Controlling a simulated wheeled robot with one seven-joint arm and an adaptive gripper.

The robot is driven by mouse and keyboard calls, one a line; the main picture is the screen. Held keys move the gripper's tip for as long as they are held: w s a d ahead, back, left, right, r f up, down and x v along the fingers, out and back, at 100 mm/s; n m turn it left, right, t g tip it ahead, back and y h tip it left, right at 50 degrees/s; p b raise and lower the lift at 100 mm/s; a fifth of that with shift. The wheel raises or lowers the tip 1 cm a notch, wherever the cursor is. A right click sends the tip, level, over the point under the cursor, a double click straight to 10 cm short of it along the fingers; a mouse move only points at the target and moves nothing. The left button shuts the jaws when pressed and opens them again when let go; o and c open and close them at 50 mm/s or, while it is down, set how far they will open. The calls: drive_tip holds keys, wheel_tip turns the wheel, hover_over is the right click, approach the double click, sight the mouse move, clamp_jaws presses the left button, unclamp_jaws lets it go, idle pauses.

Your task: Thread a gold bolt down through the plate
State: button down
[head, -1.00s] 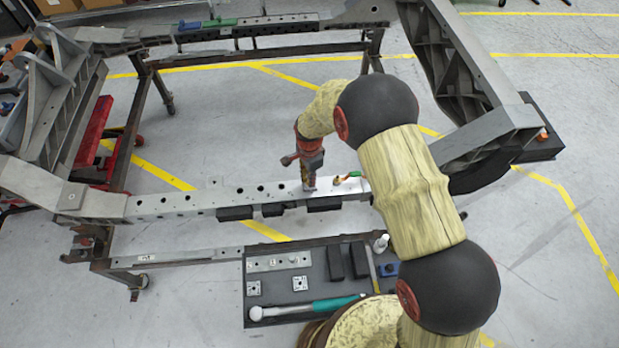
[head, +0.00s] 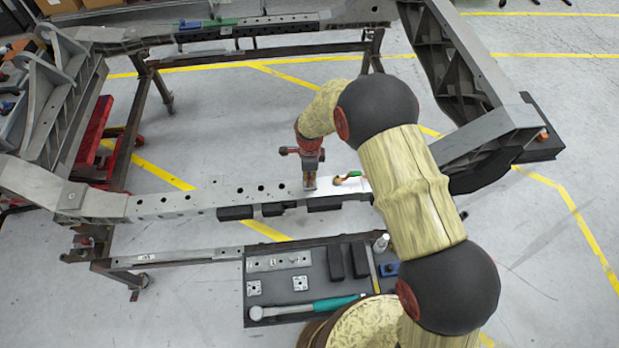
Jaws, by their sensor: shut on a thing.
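The plate (head: 326,187) is a bright, flat metal piece on the top of the near chassis rail. My gripper (head: 310,188) points down at the left part of the plate, with its tips at or just above the surface. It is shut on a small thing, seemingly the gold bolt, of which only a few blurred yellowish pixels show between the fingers. I cannot tell whether the bolt's tip is in a hole. A small item with green and orange-brown parts (head: 350,177) is on the plate, right of my gripper.
The chassis rail (head: 170,204) runs left with several holes in its top. My arm covers the rail's right part. Open floor lies behind the rail.

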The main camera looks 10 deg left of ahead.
drive_tip(key=c, duration=1.7)
unclamp_jaws()
wheel_tip(320, 180, up, 9)
drive_tip(key=p, duration=0.5)
